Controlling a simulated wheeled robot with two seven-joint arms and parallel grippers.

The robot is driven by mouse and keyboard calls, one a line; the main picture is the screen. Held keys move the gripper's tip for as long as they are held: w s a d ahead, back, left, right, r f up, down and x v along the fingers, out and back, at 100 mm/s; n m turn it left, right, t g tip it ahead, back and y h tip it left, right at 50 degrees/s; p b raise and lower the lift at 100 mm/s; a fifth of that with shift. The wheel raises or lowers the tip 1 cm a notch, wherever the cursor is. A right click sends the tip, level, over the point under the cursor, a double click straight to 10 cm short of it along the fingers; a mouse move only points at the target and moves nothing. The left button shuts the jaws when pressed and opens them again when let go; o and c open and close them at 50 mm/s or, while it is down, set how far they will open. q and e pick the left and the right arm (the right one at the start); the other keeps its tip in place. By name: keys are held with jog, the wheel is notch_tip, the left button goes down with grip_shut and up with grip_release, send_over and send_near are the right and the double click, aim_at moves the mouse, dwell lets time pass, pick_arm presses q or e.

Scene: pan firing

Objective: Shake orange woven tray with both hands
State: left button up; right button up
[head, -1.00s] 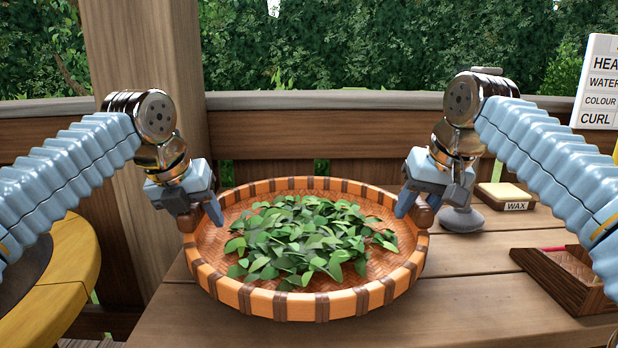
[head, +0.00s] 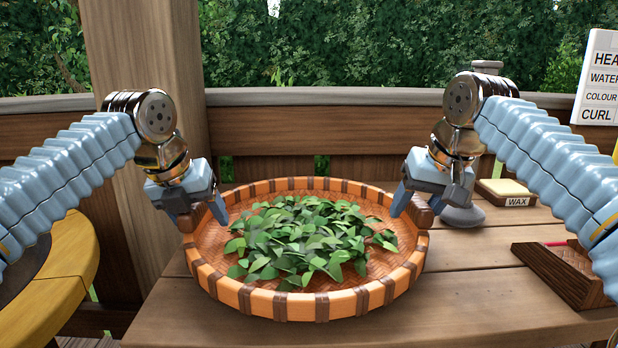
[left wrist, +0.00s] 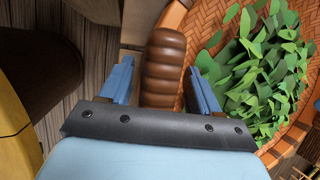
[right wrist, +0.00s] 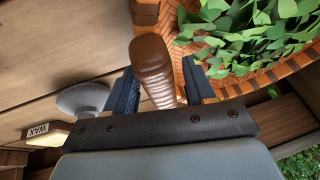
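The round orange woven tray (head: 262,300) with brown bands rests on the wooden table and holds a heap of green leaves (head: 305,238). My left gripper (head: 203,215) is at the tray's left edge. In the left wrist view its fingers (left wrist: 160,88) stand apart on either side of a ribbed brown handle (left wrist: 165,60), with a gap showing. My right gripper (head: 418,203) is at the right edge. In the right wrist view its open fingers (right wrist: 160,88) straddle the other brown handle (right wrist: 152,58). In the head view, the grippers partly hide both handles.
A grey round-based object (head: 462,216) stands close behind my right gripper, beside a block labelled WAX (head: 505,193). A brown wooden box (head: 565,275) lies at the right. A yellow round surface (head: 70,255) is at the left. The table front right of the tray is clear.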

pick_arm(q)
jog(key=o, duration=0.6)
jog(key=shift+c, duration=0.2)
pick_arm(e)
jog(key=o, duration=0.6)
jog(key=shift+c, duration=0.2)
pick_arm(q)
jog(key=shift+o, duration=0.8)
pick_arm(e)
jog(key=o, duration=0.3)
jog(key=shift+d, duration=0.1)
